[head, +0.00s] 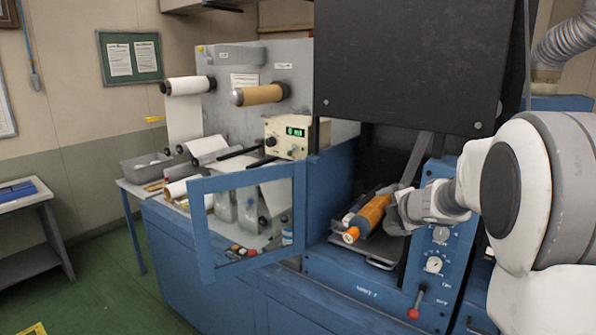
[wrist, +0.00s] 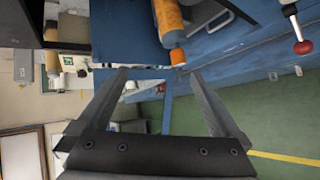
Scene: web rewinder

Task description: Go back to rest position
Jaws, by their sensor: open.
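My gripper (head: 393,212) is at the end of my white arm, which reaches in from the right in the head view. It is just right of an orange roll (head: 370,216) lying at a tilt in the open bay of the blue machine (head: 335,262). In the wrist view my gripper (wrist: 159,76) has its two fingers spread wide with nothing between them. The orange roll (wrist: 170,22) shows beyond the fingertips there, with a bright orange end. Whether a finger touches the roll cannot be told from the head view.
A dark panel (head: 405,65) hangs above the bay. A blue framed door (head: 207,235) stands open on the left. A red-knobbed lever (head: 413,313) and dials are on the machine's front below my arm. Green floor (head: 105,285) is open at left.

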